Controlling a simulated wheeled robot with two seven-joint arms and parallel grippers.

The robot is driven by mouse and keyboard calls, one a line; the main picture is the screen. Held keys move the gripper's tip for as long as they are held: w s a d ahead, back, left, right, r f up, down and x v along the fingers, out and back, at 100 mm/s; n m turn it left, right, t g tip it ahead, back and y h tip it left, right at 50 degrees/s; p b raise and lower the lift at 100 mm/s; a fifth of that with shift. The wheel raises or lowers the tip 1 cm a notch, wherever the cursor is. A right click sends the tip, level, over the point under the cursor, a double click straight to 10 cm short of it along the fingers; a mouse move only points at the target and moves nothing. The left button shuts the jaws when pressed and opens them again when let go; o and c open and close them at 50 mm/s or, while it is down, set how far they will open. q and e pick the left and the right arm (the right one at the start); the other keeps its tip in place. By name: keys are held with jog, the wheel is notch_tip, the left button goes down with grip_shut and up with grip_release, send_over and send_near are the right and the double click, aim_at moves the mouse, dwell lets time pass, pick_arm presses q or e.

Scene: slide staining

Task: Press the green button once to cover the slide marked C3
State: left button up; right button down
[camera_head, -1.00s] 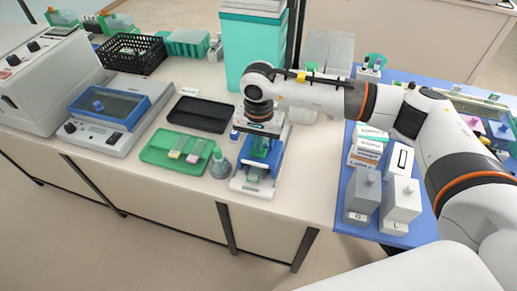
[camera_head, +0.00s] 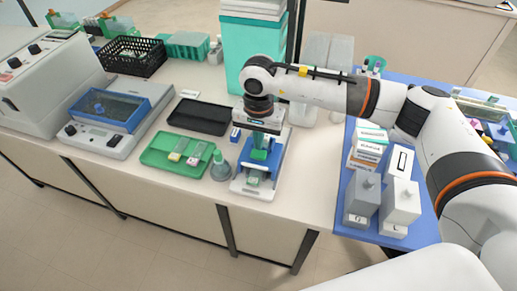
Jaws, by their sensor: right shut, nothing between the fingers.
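A white and blue slide device (camera_head: 240,186) stands near the front edge of the bench, with green parts on it (camera_head: 252,181). I cannot tell which of these is the green button. My right gripper (camera_head: 261,155) is shut and empty, pointing down over the device and hiding part of it. I cannot tell whether its tips touch the device. Two small slides, one pinkish (camera_head: 176,156) and one pale (camera_head: 194,160), lie in a green tray (camera_head: 156,160) left of the device. Their marks are too small to read, so I cannot tell which is C3. My left gripper is out of view.
A black tray (camera_head: 201,117) lies behind the green one. A tall teal and white container (camera_head: 250,45) stands behind.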

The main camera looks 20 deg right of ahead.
aim_at(259, 153)
jog(key=shift+r+p, duration=0.6)
jog(key=shift+r, duration=1.5)
